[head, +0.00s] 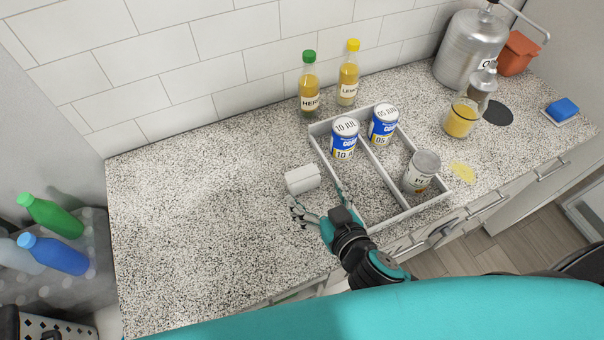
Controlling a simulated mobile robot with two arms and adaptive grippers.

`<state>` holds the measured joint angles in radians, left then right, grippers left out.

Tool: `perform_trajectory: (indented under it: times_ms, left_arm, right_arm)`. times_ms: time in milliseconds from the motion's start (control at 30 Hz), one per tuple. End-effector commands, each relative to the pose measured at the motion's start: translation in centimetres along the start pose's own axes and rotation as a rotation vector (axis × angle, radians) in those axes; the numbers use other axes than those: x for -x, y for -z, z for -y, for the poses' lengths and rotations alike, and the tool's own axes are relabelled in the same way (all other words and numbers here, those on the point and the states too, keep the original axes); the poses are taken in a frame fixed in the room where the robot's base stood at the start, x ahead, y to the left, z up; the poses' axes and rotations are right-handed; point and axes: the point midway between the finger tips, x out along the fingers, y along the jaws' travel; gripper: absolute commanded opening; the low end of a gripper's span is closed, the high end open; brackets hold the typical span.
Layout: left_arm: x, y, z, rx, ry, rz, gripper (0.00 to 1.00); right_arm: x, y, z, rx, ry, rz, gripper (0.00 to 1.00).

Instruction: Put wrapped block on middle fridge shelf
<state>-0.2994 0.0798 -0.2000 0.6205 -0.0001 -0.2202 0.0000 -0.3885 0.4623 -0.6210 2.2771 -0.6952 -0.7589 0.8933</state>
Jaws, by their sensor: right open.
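A small white wrapped block (302,179) lies on the speckled countertop, just left of a divided tray. My right gripper (319,200) is open on the near side of the block, its fingers spread and pointing toward it. I cannot tell whether a finger touches the block. No fridge shelf can be made out in the head view. My left gripper is not in view.
The divided tray (410,211) holds several cans, close to my right gripper. Two bottles (309,90) stand behind it by the tiled wall. A glass of yellow liquid (460,118) stands right. The counter's left half (200,210) is clear.

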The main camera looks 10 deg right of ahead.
Motion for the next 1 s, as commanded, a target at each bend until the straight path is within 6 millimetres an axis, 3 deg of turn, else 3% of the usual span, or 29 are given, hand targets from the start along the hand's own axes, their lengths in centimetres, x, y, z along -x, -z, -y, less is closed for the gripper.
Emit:
perform_trajectory:
  times_ms: [100,367,633,1000]
  left_arm:
    - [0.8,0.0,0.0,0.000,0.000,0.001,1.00]
    - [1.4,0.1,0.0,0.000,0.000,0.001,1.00]
    - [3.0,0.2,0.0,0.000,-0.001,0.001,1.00]
    - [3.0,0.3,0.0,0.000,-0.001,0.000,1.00]
  right_arm:
    - [-1.9,0.3,0.0,0.001,0.000,-0.002,0.87]
    - [-3.7,0.2,-0.1,0.001,0.000,0.000,0.87]
    - [-7.4,0.1,-0.4,0.002,-0.001,-0.001,0.87]
    - [-8.3,-0.1,-0.3,-0.001,0.002,0.001,0.84]
